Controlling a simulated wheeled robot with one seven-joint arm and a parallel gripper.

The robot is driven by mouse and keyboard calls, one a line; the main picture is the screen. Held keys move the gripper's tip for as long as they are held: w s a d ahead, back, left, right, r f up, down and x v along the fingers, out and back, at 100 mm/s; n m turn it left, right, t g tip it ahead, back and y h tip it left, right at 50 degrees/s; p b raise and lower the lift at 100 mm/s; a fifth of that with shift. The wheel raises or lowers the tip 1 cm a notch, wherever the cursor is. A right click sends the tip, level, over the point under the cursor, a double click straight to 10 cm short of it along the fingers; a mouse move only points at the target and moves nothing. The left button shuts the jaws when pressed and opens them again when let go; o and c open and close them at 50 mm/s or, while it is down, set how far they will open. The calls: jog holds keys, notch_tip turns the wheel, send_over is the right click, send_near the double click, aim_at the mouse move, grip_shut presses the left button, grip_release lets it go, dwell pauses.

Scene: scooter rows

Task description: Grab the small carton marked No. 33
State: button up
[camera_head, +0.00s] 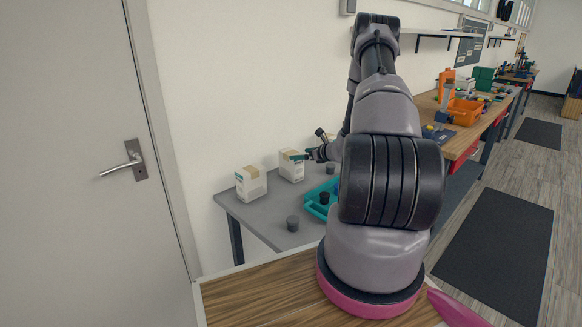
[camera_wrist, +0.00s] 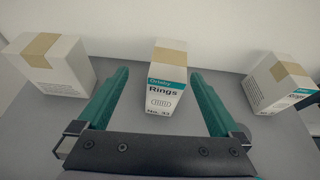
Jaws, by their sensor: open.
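The small white carton marked No. 33 (camera_wrist: 166,92) stands upright in the middle of the wrist view, with a teal band reading "Rings" and tan tape on top. My gripper (camera_wrist: 160,77) is open, its two teal fingers on either side of this carton with visible gaps to both. In the head view, the middle carton (camera_head: 291,166) appears to be the same one, with my gripper (camera_head: 308,156) at its right side. Whether the fingers reach fully past its front face is hard to tell.
Another carton (camera_wrist: 52,66) stands left and a third (camera_wrist: 279,82) right on the grey table (camera_head: 262,222). A teal tray (camera_head: 312,208) and dark round pieces, one of them loose (camera_head: 292,223), lie nearer. The wall is close behind the cartons.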

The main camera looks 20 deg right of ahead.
aim_at(291, 162)
jog(key=shift+m+h, duration=0.4)
jog(key=shift+m, duration=0.2)
jog(key=shift+w+a+f, duration=0.2)
jog(key=shift+w+f, duration=1.05)
jog(key=shift+w, duration=0.25)
jog(key=shift+w+a+f, duration=0.2)
jog(key=shift+w+f, duration=1)
jog(key=shift+w, duration=0.25)
jog(key=shift+w+a+f, duration=0.2)
jog(key=shift+w+f, duration=1.05)
jog(key=shift+w, duration=0.25)
jog(key=shift+r, duration=0.1)
jog(key=c, duration=1.5)
